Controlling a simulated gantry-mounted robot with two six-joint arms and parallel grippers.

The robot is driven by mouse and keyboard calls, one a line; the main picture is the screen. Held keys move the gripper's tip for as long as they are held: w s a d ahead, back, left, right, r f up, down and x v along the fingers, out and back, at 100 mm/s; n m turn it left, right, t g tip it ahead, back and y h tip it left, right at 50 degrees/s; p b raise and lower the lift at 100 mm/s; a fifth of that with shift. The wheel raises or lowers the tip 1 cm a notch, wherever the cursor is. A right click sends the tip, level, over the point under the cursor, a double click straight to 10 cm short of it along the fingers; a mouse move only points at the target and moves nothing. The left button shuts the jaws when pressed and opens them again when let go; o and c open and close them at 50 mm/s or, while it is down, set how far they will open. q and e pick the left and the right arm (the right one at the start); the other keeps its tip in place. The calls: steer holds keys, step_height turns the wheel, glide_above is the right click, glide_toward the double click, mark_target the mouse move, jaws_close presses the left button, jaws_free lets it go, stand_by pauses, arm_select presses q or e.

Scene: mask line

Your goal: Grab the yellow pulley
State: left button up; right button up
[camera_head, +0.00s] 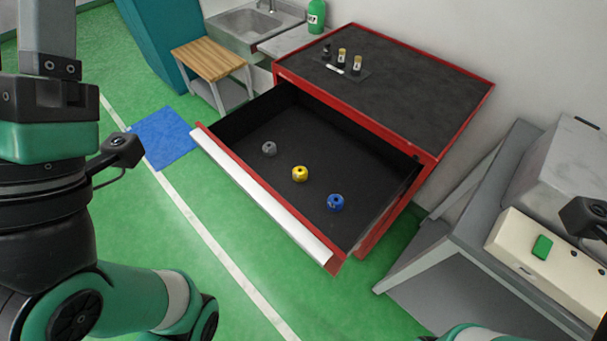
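The yellow pulley (299,174) lies on the dark floor of the open drawer (335,155), between a grey pulley (269,148) on its left and a blue pulley (335,202) on its right. Nothing touches it. A small black part at the end of my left arm (121,150) shows left of the drawer, well apart from the pulleys; its fingers cannot be made out. A dark part of my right arm (585,215) shows at the right edge, far from the drawer, with its fingers not visible.
The red cabinet (400,80) carries small bottles (342,55) on its black top. A grey table with a beige box (545,262) and green button stands at right. A wooden stool (208,58), a sink (250,25) and a blue mat (162,138) are at back left. The air above the drawer is clear.

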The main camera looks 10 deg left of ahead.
arm_select(q)
steer(key=shift+o, duration=0.2)
stand_by(0.3)
steer(key=o, duration=0.6)
